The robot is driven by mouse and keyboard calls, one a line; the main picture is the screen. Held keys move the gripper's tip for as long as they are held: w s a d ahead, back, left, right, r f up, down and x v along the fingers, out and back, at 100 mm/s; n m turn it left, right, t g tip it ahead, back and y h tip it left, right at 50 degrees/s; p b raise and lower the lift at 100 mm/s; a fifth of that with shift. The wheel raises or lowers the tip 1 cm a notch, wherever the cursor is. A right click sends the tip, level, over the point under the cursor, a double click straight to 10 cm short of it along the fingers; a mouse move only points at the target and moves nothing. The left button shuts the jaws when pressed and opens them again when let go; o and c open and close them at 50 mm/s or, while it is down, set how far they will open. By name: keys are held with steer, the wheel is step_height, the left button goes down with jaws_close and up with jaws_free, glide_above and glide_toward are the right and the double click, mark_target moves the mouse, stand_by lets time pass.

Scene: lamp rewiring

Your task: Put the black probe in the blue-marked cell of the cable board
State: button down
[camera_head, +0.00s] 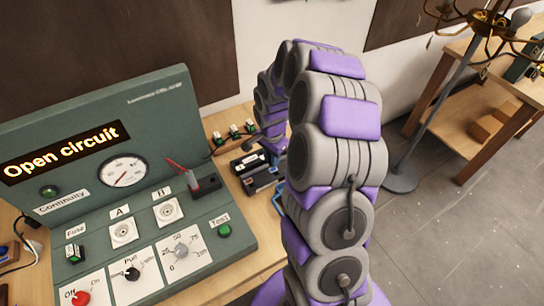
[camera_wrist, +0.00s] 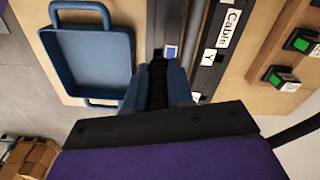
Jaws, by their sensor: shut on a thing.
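My gripper (camera_wrist: 159,88) is shut on the black probe (camera_wrist: 157,90), whose dark ribbed body shows between the blue fingers in the wrist view. The probe points toward the cable board (camera_wrist: 207,77), a black board with white labels reading "Cable" and "Y". A blue mark on a white label (camera_wrist: 172,51) lies just beyond the fingertips, beside a dark channel. I cannot tell whether the probe's tip touches the board; the tip is not clear. In the head view the board (camera_head: 266,182) is partly hidden behind my arm, and the fingers and black probe are not clearly seen.
A green test panel (camera_head: 120,180) reading "Open circuit" stands at the left, with a red probe (camera_head: 182,170) in its black holder. A blue tray (camera_wrist: 93,62) lies left of the board in the wrist view. Green-topped blocks (camera_wrist: 303,42) sit in a wooden rack at right.

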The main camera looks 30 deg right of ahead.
steer(key=d+f, duration=0.2)
steer(key=shift+d, duration=0.4)
steer(key=shift+d+f+b, duration=0.15)
steer(key=shift+f+b, duration=0.15)
steer(key=shift+s+a+f, duration=0.1)
steer(key=shift+a+f, duration=0.1)
steer(key=shift+f, duration=0.05)
steer(key=shift+a+f, duration=0.55)
steer(key=shift+a, duration=0.35)
steer(key=shift+a+f+b, duration=0.3)
steer(key=shift+f+b, duration=0.1)
steer(key=shift+f, duration=0.1)
steer(key=shift+s+d+f, duration=0.35)
steer(key=shift+d, duration=0.15)
steer(key=shift+w+d+f, duration=0.35)
steer(key=shift+w+d, duration=0.1)
steer(key=shift+w, duration=0.05)
steer(key=shift+s+a+r, duration=0.1)
steer(key=shift+s+r, duration=0.05)
steer(key=shift+r, duration=0.1)
steer(key=shift+a, duration=0.3)
steer(key=shift+r, duration=0.2)
steer(key=shift+d+f, duration=0.1)
steer(key=shift+f, duration=0.55)
